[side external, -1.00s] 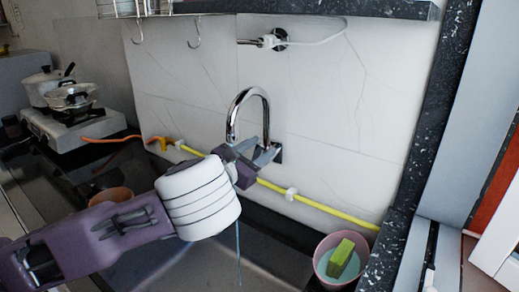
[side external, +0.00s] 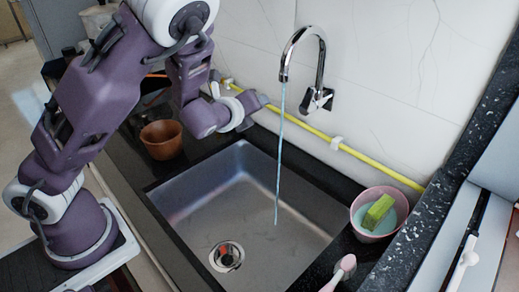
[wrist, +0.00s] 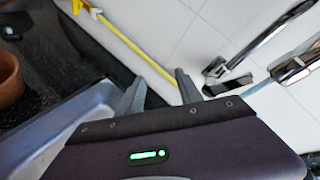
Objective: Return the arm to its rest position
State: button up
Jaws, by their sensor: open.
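My gripper (side external: 252,99) is at the left of the faucet, above the back left of the sink, and looks empty. In the wrist view my gripper (wrist: 160,92) shows two grey fingers spread apart with nothing between them. My arm rises at the left and bends down to it. The chrome faucet (side external: 319,62) stands clear of the gripper, and a thin blue stream of water (side external: 280,140) runs from its spout into the sink. The brown clay pot (side external: 161,140) stands upright on the dark counter left of the sink. It also shows in the wrist view (wrist: 8,80).
The metal sink (side external: 240,195) is empty apart from its drain (side external: 227,256). A yellow pipe (side external: 375,164) runs along the wall behind the gripper. A pink bowl (side external: 372,232) with a green sponge (side external: 379,211) stands right of the sink. A pink-ended object (side external: 346,266) lies in front.

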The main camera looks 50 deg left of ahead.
jog(key=s+d+r+n+g+h, duration=0.3)
jog(key=s+r+n, duration=0.2)
jog(key=s+n, duration=0.4)
jog(key=s+d+r+n+g+h, duration=0.3)
jog(key=s+d+r+n, duration=0.1)
jog(key=s+n, duration=0.6)
jog(key=s+r, duration=0.1)
jog(key=s, duration=0.1)
jog(key=shift+s, duration=0.3)
jog(key=shift+o, duration=1.3)
jog(key=s+d+n, duration=0.1)
jog(key=s+n, duration=0.3)
jog(key=s, duration=0.5)
jog(key=shift+r+g+y, duration=0.3)
jog(key=shift+r+g, duration=0.1)
jog(key=o, duration=0.4)
jog(key=shift+s, duration=0.35)
jog(key=shift+w, duration=0.1)
